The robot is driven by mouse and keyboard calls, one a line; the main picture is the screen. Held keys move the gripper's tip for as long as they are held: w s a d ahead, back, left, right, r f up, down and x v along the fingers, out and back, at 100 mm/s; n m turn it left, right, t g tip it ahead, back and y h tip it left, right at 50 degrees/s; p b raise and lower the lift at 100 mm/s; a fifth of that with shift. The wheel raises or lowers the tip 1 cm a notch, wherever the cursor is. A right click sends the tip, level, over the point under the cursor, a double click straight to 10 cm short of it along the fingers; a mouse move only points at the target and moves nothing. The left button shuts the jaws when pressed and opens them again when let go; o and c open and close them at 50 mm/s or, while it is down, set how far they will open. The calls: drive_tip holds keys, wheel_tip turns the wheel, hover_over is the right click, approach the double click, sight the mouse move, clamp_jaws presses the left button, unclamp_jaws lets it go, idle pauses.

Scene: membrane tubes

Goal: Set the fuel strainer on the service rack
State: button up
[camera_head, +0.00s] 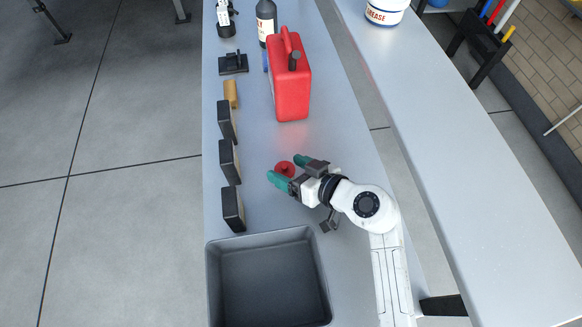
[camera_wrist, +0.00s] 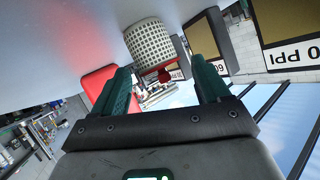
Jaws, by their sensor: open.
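The fuel strainer appears to be the pale mesh cylinder with a red knob (camera_wrist: 151,43) in the wrist view. In the head view its red top (camera_head: 285,168) shows on the table between my fingertips. My gripper (camera_head: 284,167) is open, with a green finger on either side of the strainer; I cannot tell whether they touch it. In the wrist view my fingers (camera_wrist: 161,72) point toward the cylinder, which stands slightly beyond the tips. No thing is clearly marked as the service rack; a low black stand (camera_head: 233,64) sits farther up the table.
A red fuel can (camera_head: 290,85) stands beyond my gripper. Several dark framed blocks (camera_head: 232,208) line the table's left edge. A grey bin (camera_head: 268,240) sits at the near end. A dark bottle (camera_head: 266,22) stands at the far end. A second table (camera_head: 460,150) lies to the right.

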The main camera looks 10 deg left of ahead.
drive_tip(key=shift+r, duration=0.25)
drive_tip(key=shift+s+d+r+p, duration=0.4)
drive_tip(key=shift+d+p, duration=0.1)
drive_tip(key=shift+p, duration=0.55)
drive_tip(key=p+v, duration=0.4)
drive_tip(key=shift+w, duration=0.1)
drive_tip(key=shift+s+d+r+p, duration=0.2)
drive_tip(key=shift+s+d+p, duration=0.5)
drive_tip(key=shift+p, duration=0.5)
